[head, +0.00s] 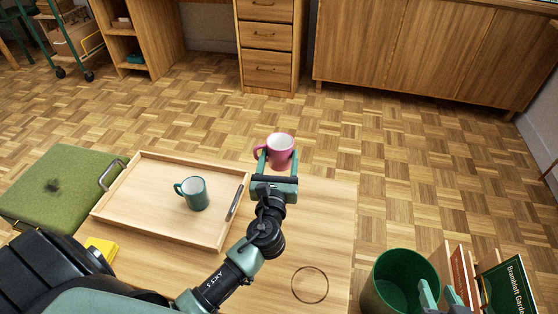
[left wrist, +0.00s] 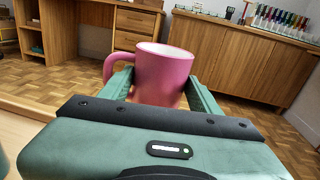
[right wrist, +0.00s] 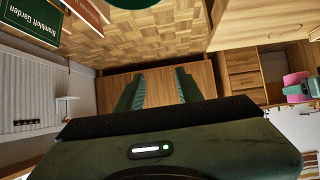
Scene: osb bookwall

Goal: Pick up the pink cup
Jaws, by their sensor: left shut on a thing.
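The pink cup (head: 280,149) is upright between the fingers of my left gripper (head: 277,165), above the far edge of the table. In the left wrist view the pink cup (left wrist: 163,73) sits between both fingers, its handle to the left, its lower part partly hidden by the gripper body. My left gripper (left wrist: 160,88) is shut on it. My right gripper (head: 440,295) is partly in view at the bottom right of the head view. In the right wrist view my right gripper (right wrist: 158,88) has its fingers apart with nothing between them.
A wooden tray (head: 142,190) with a teal cup (head: 193,194) stands on the table (head: 325,210). A dark ring mark (head: 310,284) is on the tabletop. A green bin (head: 400,285) and books (head: 507,285) are at lower right. A green cushioned stool (head: 58,185) is left.

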